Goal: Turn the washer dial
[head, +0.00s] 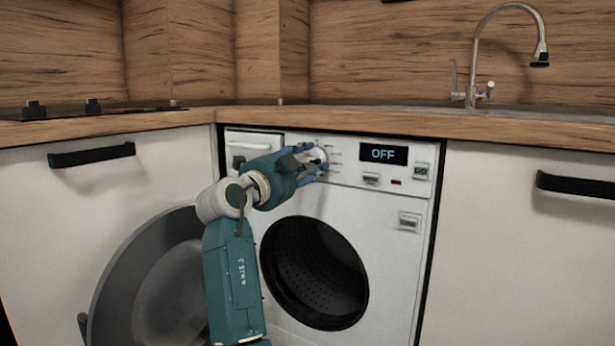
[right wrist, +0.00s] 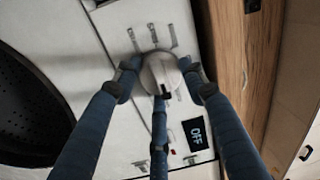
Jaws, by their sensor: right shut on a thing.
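The washer (head: 385,235) is white and set under the wooden counter. Its display (head: 383,154) reads OFF, and the display also shows in the right wrist view (right wrist: 195,133). The round white dial (right wrist: 160,74) is on the upper panel; in the head view (head: 319,157) my fingers partly cover it. My right gripper (head: 312,160) reaches the panel from the left, its blue fingers closed around the dial. In the right wrist view the fingers (right wrist: 160,85) touch the dial from several sides. My left gripper is not in view.
The washer door (head: 150,285) hangs wide open at the left, beside my arm. The drum opening (head: 314,272) is dark, with no laundry visible. Cabinet fronts with black handles (head: 92,154) flank the washer. A sink faucet (head: 473,60) stands on the counter (head: 400,122).

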